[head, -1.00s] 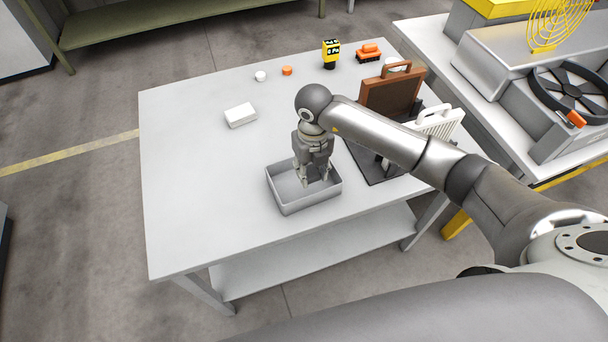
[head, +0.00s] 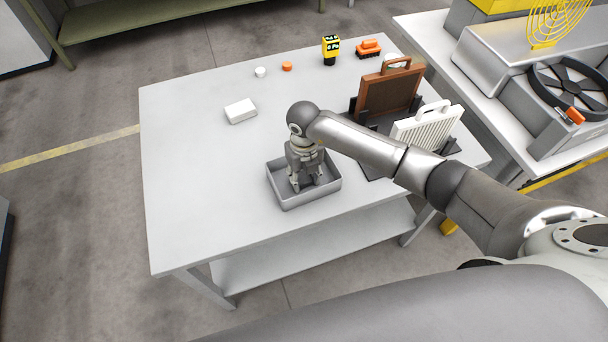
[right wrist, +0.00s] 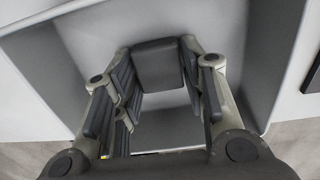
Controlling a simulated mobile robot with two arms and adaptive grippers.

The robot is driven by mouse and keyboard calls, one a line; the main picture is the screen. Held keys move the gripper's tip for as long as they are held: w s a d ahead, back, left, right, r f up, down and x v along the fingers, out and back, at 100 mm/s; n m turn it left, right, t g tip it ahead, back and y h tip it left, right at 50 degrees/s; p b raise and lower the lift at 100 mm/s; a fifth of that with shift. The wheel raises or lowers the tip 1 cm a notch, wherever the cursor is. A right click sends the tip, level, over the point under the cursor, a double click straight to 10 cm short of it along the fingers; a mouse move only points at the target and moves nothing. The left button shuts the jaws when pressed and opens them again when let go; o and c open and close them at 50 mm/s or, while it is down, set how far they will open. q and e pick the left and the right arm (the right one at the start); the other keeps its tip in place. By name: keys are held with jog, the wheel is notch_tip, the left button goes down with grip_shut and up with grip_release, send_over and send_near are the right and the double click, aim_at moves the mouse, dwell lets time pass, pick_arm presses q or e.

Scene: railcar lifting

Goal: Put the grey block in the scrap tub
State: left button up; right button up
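The scrap tub (head: 318,195) is a shallow open grey metal box near the front of the white table. My right gripper (head: 307,186) points down into it, its fingers inside the walls. In the right wrist view a dark grey block (right wrist: 157,66) sits between the fingertips, which appear to meet its two sides. The tub's pale inner wall (right wrist: 255,55) surrounds it in that view. Whether the block touches the tub floor I cannot tell. In the head view the fingers mostly hide the block. My left gripper is out of view.
A white block (head: 240,111) lies left on the table (head: 190,190). A brown panel (head: 390,90) and a white ribbed panel (head: 428,128) stand upright to the tub's right. A yellow-black item (head: 331,50) and small orange pieces are at the back. The table's left side is clear.

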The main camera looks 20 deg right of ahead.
aim_at(304, 178)
jog(key=shift+o, duration=1.3)
jog(key=shift+r, duration=0.1)
jog(key=shift+r, duration=0.2)
notch_tip(304, 178, up, 12)
jog(key=b, duration=0.2)
jog(key=shift+f, duration=0.1)
